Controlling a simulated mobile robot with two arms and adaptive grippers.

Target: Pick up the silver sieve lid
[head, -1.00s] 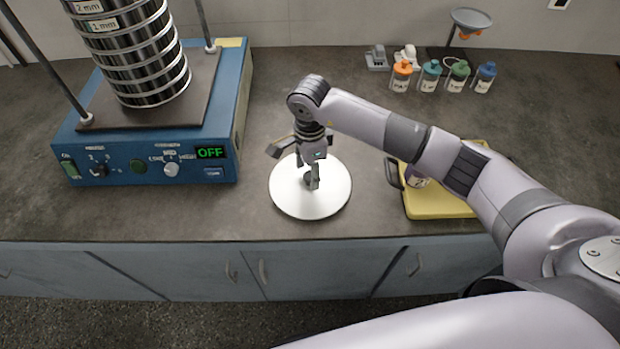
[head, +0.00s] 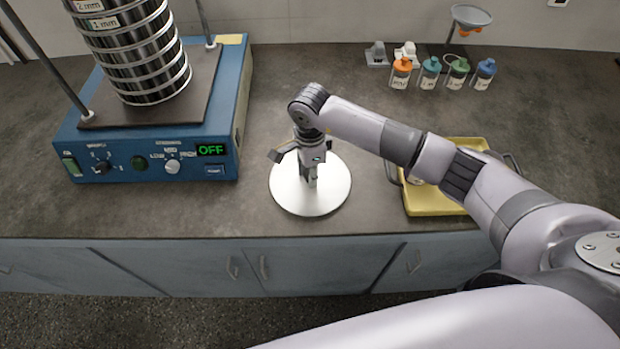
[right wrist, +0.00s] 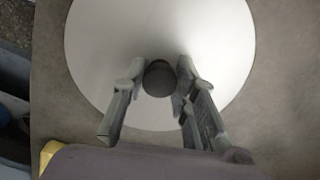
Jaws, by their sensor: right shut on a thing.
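The silver sieve lid (head: 330,194) is a round, pale disc on the grey counter, right of the blue sieve shaker. It fills much of the right wrist view (right wrist: 110,50), with a dark round knob (right wrist: 159,78) at its middle. My right gripper (head: 309,182) points down over the lid's centre, its fingers (right wrist: 158,82) on either side of the knob and shut on it. I cannot tell whether the lid touches the counter or is slightly raised. My left gripper is not in view.
The blue shaker (head: 140,172) with its sieve stack (head: 150,75) and rods stands at left, its display reading OFF. A yellow tray (head: 430,205) is to the right, partly behind my arm. Several capped bottles (head: 430,72) stand at the back. Counter between shaker and lid is clear.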

